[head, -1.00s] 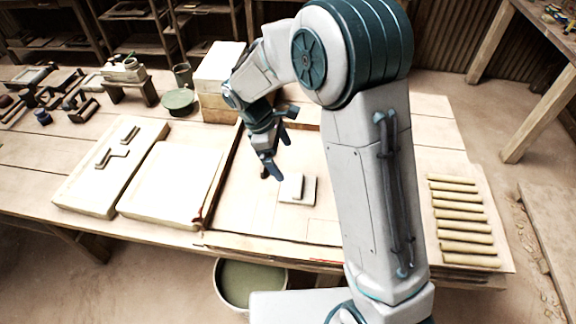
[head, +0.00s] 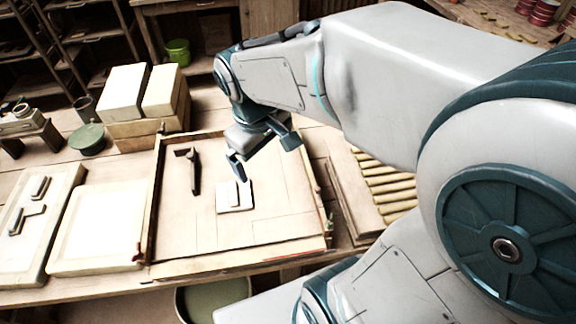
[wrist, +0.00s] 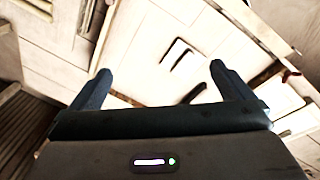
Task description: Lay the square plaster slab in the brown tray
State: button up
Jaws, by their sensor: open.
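A small square pale slab (head: 236,196) with a raised bar across its top lies flat on the floor of a large, shallow wooden frame. The frame has a brown rim (head: 150,205); I cannot tell for sure whether this is the brown tray. My gripper (head: 265,158) is open and empty, above the frame, up and to the right of the slab in the head view. In the wrist view the slab (wrist: 180,60) shows beyond and between the open fingertips (wrist: 160,74), apart from them.
Two large pale slabs lie to the left, one plain (head: 100,225), one with grips (head: 38,235). Pale blocks (head: 125,92) on a wooden box stand behind. Several yellowish rolls (head: 385,185) lie right.

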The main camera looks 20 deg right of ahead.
jog(key=s+d+r+m+t+y, duration=0.1)
jog(key=s+d+m+t, duration=0.1)
jog(key=s+m, duration=0.3)
jog(key=shift+s+d, duration=0.3)
jog(key=shift+s, duration=0.65)
